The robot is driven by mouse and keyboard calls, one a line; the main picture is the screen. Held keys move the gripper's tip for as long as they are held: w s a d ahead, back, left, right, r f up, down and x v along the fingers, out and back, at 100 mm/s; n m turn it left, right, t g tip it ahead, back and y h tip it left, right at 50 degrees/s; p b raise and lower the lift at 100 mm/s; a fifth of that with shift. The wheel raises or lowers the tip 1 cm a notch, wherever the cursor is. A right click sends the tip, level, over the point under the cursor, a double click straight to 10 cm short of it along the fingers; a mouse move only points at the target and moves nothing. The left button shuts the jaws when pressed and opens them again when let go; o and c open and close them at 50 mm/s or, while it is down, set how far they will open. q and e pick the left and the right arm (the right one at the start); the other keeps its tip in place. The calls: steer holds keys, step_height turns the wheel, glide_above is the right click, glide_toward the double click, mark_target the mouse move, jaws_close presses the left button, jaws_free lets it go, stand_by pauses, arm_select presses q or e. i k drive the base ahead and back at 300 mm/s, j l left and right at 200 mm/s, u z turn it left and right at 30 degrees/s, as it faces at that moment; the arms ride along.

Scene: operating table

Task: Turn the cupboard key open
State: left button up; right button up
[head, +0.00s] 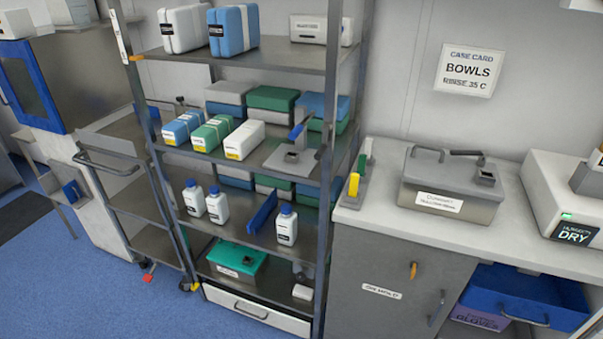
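The grey cupboard (375,262) stands under the counter at the right of the head view, its door closed. An orange key (413,270) sits upright in the upper part of the door. A dark vertical handle (436,308) is below and to the right of the key. A white label (381,291) is on the door to the left of the handle. The lower part of the door is cut off by the picture's edge. Neither of my grippers is in view, and nothing touches the key.
The counter (390,226) above holds a lidded metal box (450,190) and a white dryer (560,205). A blue bin (500,292) sits right of the cupboard. A shelf rack (322,240) with bottles and packs stands at its left. Blue floor (90,290) is open at lower left.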

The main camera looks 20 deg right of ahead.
mark_target(413, 265)
steer(key=z, duration=1.25)
